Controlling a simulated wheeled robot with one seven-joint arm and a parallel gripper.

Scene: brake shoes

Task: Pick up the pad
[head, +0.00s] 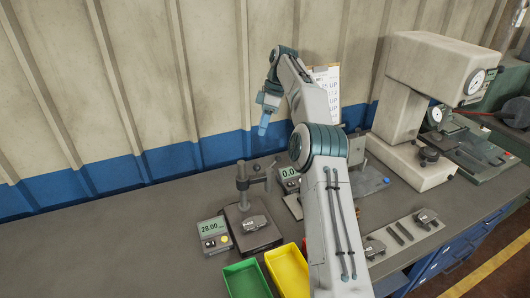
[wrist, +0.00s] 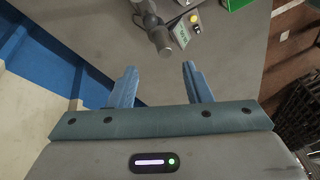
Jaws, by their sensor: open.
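My gripper (head: 263,128) is raised high above the back of the bench, near the wall. In the wrist view its two blue fingers (wrist: 159,70) are spread apart with nothing between them. A grey metal part (head: 255,222) lies on the dark base of a gauge stand (head: 243,186). Two similar metal parts (head: 375,247) (head: 426,217) and two dark bars (head: 400,231) lie on a light plate at the right. I cannot tell which of these is the pad. All are well below and apart from my gripper. No such part shows clearly in the wrist view.
A display box reading 28.00 (head: 214,236) stands left of the gauge stand; it also shows in the wrist view (wrist: 190,25). A green bin (head: 246,280) and a yellow bin (head: 288,270) sit at the front. A large measuring machine (head: 430,65) stands right. The bench's left is clear.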

